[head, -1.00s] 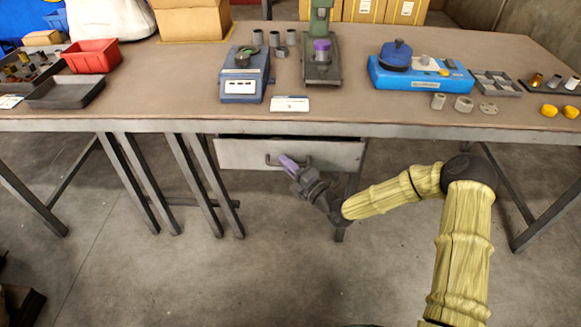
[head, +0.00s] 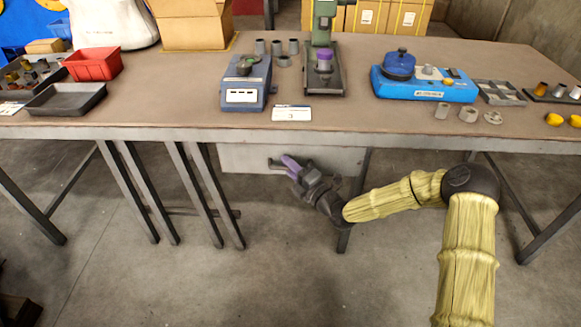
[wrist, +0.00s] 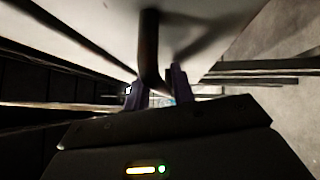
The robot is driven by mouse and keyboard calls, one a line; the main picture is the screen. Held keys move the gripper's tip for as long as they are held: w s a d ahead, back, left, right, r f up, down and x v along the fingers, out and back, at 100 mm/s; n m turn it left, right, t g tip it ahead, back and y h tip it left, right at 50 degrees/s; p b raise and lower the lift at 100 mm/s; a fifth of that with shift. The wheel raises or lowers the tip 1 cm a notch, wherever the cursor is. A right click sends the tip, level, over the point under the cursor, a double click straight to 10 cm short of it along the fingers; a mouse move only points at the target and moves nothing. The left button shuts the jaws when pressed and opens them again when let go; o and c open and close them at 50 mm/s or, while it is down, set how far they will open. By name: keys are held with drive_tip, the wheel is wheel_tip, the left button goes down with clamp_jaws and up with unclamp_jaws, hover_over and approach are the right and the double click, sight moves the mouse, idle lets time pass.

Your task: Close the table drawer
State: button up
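The table drawer (head: 330,160) is a pale grey front under the tabletop's front edge. In the head view its top meets the table edge with no clear gap. Its dark handle (head: 274,163) is partly covered by my gripper (head: 289,162), which is at the drawer front from the lower right. In the wrist view the dark handle (wrist: 150,45) runs down between the two purple fingers of my gripper (wrist: 156,88). The fingers are apart on either side of it; whether they press on it I cannot tell. The drawer's inside is hidden.
The workbench (head: 180,95) carries a blue scale (head: 245,97), a green press (head: 322,60), a blue device (head: 425,85) and a red bin (head: 95,65). Metal legs (head: 200,200) stand left of the drawer, and another leg (head: 355,205) is near my arm. The floor in front is open.

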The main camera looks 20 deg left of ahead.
drive_tip(key=shift+d+f, duration=0.15)
drive_tip(key=shift+f, duration=0.1)
idle(0.4)
drive_tip(key=shift+d, duration=0.25)
drive_tip(key=p+v, duration=0.2)
drive_tip(key=v, duration=1.4)
drive_tip(key=shift+s+p, duration=0.35)
drive_tip(key=shift+s, duration=0.05)
drive_tip(key=shift+d+r, duration=0.1)
drive_tip(key=shift+d, duration=0.05)
